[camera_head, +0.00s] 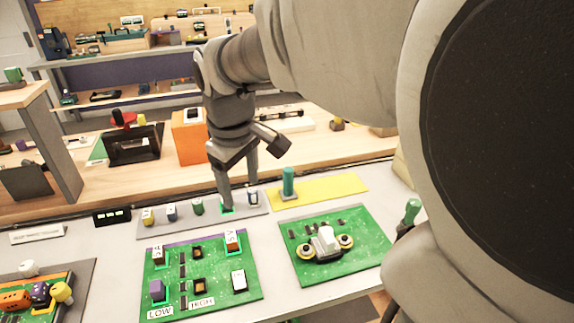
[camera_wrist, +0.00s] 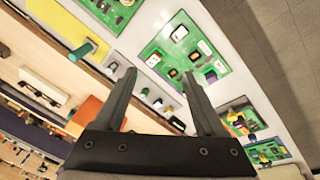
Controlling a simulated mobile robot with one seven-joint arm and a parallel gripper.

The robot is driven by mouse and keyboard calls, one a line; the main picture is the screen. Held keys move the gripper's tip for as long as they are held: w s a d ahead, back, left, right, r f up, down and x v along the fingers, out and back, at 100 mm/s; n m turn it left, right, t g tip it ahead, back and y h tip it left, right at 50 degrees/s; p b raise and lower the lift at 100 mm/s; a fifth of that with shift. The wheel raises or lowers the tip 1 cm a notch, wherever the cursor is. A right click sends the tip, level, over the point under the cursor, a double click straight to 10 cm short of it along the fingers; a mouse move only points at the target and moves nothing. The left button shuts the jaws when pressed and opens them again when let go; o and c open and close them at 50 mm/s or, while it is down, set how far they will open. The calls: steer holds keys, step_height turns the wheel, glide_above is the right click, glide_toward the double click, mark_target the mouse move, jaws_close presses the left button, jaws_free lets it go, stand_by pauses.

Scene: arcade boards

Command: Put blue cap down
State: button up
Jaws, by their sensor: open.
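My gripper (camera_head: 239,194) is open over the grey strip (camera_head: 153,231) behind the green boards. One fingertip is down at a teal-outlined spot on the strip, and nothing shows held between the fingers. In the wrist view the two fingers (camera_wrist: 159,74) are spread apart. Another small white and blue cap (camera_head: 171,213) stands farther left, between a yellow one (camera_head: 147,217) and a green one (camera_head: 198,207). Which is the task's blue cap I cannot tell.
A green cylinder (camera_head: 288,181) stands upright by a yellow mat (camera_head: 335,187), right of the strip. A green board with LOW and HIGH labels (camera_head: 215,279) and a second green board (camera_head: 365,240) lie in front. An orange box (camera_head: 188,138) stands behind.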

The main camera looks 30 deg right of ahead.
steer(key=s+m+t, duration=0.1)
steer(key=s+m, duration=0.1)
steer(key=s, duration=0.5)
steer(key=s+a+r+m+t+p, duration=0.1)
steer(key=s+m+t, duration=0.1)
steer(key=s, duration=0.4)
steer(key=shift+s+a+r+m+y, duration=0.25)
steer(key=shift+s+m+y, duration=0.15)
steer(key=shift+m, duration=0.3)
steer(key=shift+w, duration=0.1)
